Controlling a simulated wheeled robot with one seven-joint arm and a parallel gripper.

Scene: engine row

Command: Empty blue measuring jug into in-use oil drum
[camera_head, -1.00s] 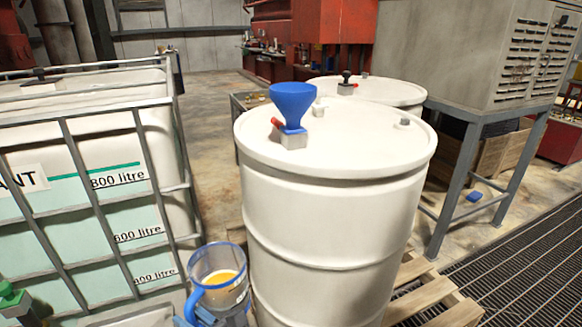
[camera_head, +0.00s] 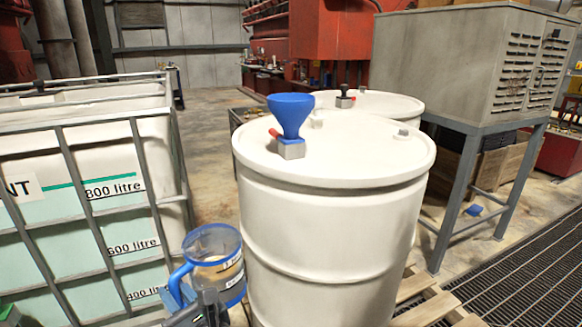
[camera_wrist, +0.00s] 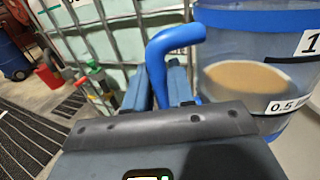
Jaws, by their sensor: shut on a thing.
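The clear measuring jug with blue handle and rim (camera_head: 228,268) is at the lower middle in the head view, beside the front drum's left side. It also shows in the wrist view (camera_wrist: 245,48), holding amber-brown liquid around its 0.5 mark. My gripper (camera_head: 196,300) is shut on the jug's blue handle; in the wrist view its fingers (camera_wrist: 165,88) close around the handle's lower part. The jug looks about upright. The front white drum (camera_head: 330,240) has a blue funnel (camera_head: 291,112) in its top opening, with a red-handled valve fitting at its base. The jug is below the drum's top.
A caged white tank (camera_head: 112,215) with litre marks stands close on the left. A second white drum (camera_head: 395,103) is behind the first. A grey cabinet on legs (camera_head: 450,65) stands at right. A wooden pallet (camera_head: 435,308) lies beneath the drums.

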